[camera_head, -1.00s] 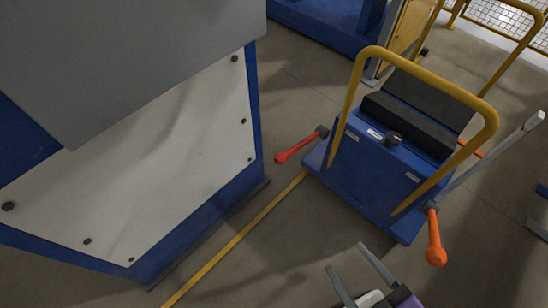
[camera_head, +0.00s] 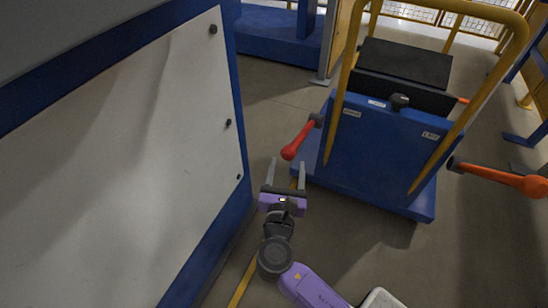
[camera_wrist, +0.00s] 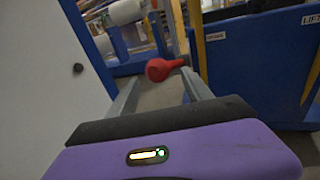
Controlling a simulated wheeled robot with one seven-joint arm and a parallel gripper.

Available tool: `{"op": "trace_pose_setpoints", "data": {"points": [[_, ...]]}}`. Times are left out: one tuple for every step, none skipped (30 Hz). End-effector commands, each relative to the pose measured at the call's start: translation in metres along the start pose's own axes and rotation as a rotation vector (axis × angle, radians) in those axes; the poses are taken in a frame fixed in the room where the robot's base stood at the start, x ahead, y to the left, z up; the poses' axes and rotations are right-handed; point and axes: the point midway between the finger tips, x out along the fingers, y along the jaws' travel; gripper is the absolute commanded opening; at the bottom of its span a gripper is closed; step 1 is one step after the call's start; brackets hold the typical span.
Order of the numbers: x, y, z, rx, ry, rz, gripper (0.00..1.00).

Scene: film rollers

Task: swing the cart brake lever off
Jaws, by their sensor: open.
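The blue cart (camera_head: 375,150) with a yellow push bar stands right of centre. A red lever (camera_head: 300,140) sticks out from its left side, angled down and left, beside a small label that is hard to read. An orange lever (camera_head: 505,176) is on the right side by a label that seems to read LIFT. My gripper (camera_head: 288,163) is open and empty, its two fingers pointing at the red lever from the near side. In the wrist view the red lever (camera_wrist: 162,69) shows ahead, between the finger lines and apparently beyond the fingertips; contact cannot be told.
A large machine with a white panel (camera_head: 140,150) and blue frame fills the left, close to my gripper. A yellow floor line (camera_head: 243,283) runs between it and the cart. Open floor lies in front of the cart.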

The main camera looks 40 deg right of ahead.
Motion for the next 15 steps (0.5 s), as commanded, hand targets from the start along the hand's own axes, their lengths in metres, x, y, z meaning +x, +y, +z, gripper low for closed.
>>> {"op": "trace_pose_setpoints", "data": {"points": [[0.004, 0.001, 0.001, -0.018, -0.016, -0.011, 0.59], [0.005, 0.001, 0.002, -0.028, -0.022, -0.016, 0.59], [0.007, 0.001, 0.004, -0.037, -0.027, -0.021, 0.59], [0.010, 0.000, 0.004, -0.040, -0.029, -0.022, 0.59], [0.012, 0.000, 0.004, -0.040, -0.029, -0.023, 0.59], [0.017, 0.000, 0.005, -0.039, -0.029, -0.023, 0.59], [0.021, 0.000, 0.005, -0.038, -0.029, -0.023, 0.59], [0.025, 0.000, 0.005, -0.038, -0.029, -0.024, 0.59], [0.031, -0.001, 0.004, -0.039, -0.029, -0.023, 0.59], [0.036, -0.001, 0.004, -0.038, -0.029, -0.023, 0.59], [0.041, -0.001, 0.004, -0.037, -0.029, -0.023, 0.59], [0.047, -0.001, 0.005, -0.036, -0.029, -0.022, 0.59], [0.051, -0.001, 0.005, -0.037, -0.029, -0.022, 0.59], [0.056, -0.001, 0.005, -0.037, -0.029, -0.022, 0.59], [0.061, -0.001, 0.005, -0.035, -0.029, -0.021, 0.59]]}}
